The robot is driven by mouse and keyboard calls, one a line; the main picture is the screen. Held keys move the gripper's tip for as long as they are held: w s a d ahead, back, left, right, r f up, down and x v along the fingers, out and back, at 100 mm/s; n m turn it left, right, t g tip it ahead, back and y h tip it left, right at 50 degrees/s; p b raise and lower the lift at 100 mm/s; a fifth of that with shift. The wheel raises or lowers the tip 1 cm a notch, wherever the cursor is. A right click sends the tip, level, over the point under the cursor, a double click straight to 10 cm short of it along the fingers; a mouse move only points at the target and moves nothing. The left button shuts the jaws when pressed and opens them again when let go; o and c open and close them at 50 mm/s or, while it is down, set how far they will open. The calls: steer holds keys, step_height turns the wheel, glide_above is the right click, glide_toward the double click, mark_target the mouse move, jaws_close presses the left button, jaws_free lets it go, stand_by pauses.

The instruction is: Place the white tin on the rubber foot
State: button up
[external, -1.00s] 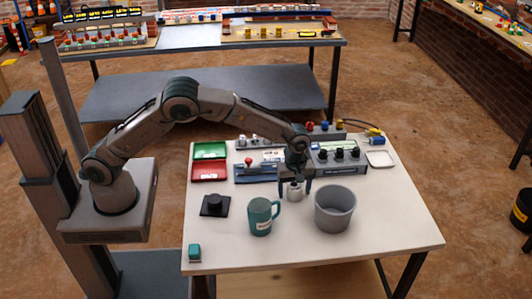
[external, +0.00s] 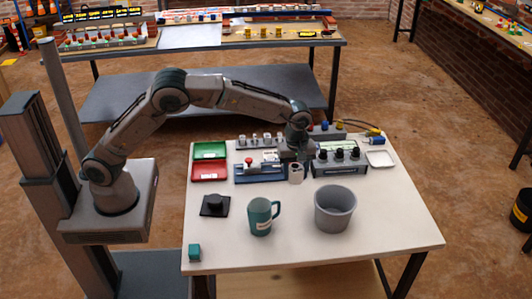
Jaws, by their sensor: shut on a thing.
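The white tin (external: 296,175) is a small pale cylinder with a grey label, held upright near the middle of the worktable. My gripper (external: 297,164) is above it and shut on it, the fingers partly hidden by the wrist and tin. The tin appears raised off the table, though its height is hard to judge. The black piece with a square base and round top (external: 215,205), which looks like the rubber foot, lies on the table to the left and nearer the camera. Its top is bare.
A teal mug (external: 260,217) and a grey bucket (external: 334,209) stand in front of the tin. A blue device with a red knob (external: 260,172) lies between tin and red tray (external: 209,170). A dark knobbed box (external: 339,162) is at right.

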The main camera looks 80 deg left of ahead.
steer(key=shift+s+d+r, duration=0.15)
steer(key=shift+d+r, duration=0.05)
steer(key=shift+r, duration=0.4)
steer(key=shift+s+d+r, duration=0.15)
steer(key=shift+r, duration=0.45)
steer(key=s+d+r+n+p, duration=0.1)
steer(key=s+d+r+p, duration=0.1)
steer(key=s+d, duration=0.35)
steer(key=s+d+r+p, duration=0.2)
steer(key=s+d+r, duration=0.1)
steer(key=s, duration=0.5)
steer(key=s+d+n+p, duration=0.15)
steer(key=s+p, duration=0.25)
steer(key=s, duration=1.5)
steer(key=b, duration=0.2)
glide_above(214, 198)
steer(key=shift+m, duration=0.25)
step_height(214, 198, down, 7)
steer(key=shift+f, duration=0.1)
steer(key=shift+f+b, duration=0.45)
steer(key=shift+f, duration=1.45)
